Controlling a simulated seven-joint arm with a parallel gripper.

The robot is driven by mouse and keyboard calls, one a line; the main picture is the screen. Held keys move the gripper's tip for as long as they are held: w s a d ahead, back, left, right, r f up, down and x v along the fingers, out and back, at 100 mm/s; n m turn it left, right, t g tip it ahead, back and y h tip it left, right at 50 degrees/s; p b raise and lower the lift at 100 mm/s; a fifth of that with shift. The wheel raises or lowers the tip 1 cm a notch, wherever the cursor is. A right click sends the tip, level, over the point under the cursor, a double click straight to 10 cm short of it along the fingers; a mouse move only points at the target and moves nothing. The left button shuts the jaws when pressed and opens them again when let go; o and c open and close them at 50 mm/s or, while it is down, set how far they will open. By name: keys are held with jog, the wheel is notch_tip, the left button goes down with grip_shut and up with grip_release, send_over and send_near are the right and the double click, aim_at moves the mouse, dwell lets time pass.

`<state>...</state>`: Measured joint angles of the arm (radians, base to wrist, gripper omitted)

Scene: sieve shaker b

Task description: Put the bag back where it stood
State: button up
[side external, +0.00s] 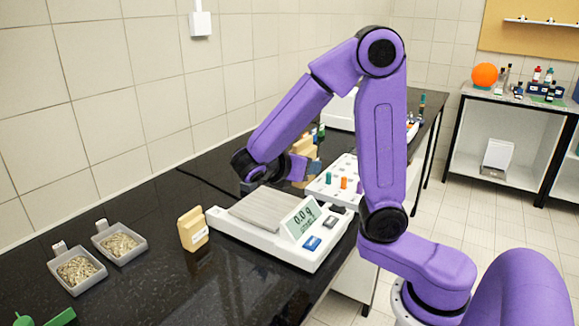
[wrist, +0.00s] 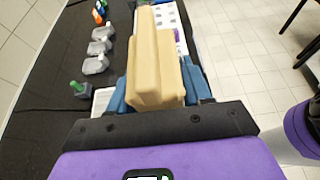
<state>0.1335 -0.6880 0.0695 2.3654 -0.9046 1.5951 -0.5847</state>
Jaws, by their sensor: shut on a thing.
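A tan bag (wrist: 155,65) fills the middle of the wrist view, between the blue fingers of my gripper (wrist: 157,92). My gripper is shut on it. In the side view my gripper (side external: 309,163) is behind the scale, and tan shapes show beside its blue finger. My arm and the scale partly hide that area, so I cannot tell whether the held bag touches the counter. A second tan bag (side external: 193,229) with a white label stands upright on the counter, just left of the scale.
A white scale (side external: 270,248) reads 0.0 g, its plate empty. Two grey trays of grain (side external: 78,269) are at the left. A white rack (side external: 325,188) with coloured pegs stands behind the scale. The wrist view shows several grey pieces (wrist: 97,64) left of the bag.

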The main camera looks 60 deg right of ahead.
jog(key=shift+s+a+r, duration=0.2)
jog(key=shift+s+r, duration=0.1)
jog(key=shift+s, duration=0.4)
jog(key=shift+s+f+m+g, duration=0.3)
jog(key=shift+g, duration=0.1)
jog(key=s+a+f+m+g+y, duration=0.6)
jog(key=a+f+m+g+y, duration=0.15)
jog(key=m+g, duration=0.4)
jog(key=w+a+f+m+t+y, duration=0.2)
jog(key=w+a+m+y, duration=0.5)
jog(key=m+y, duration=0.65)
jog(key=w+r+m+t+y, duration=0.2)
jog(key=w+m+t+y, duration=0.4)
jog(key=w+m+t, duration=0.5)
jog(key=w+d+m+t+h, duration=0.4)
jog(key=w+d+m+t, duration=0.45)
jog(key=w+d, duration=0.3)
jog(key=w+f, duration=0.2)
jog(key=w, duration=0.2)
jog(key=w+f, duration=0.3)
jog(key=w, duration=0.1)
jog(key=w+f, duration=0.3)
jog(key=w, duration=0.2)
jog(key=shift+d, duration=0.2)
jog(key=shift+w+f, duration=0.4)
jog(key=shift+f, duration=1.65)
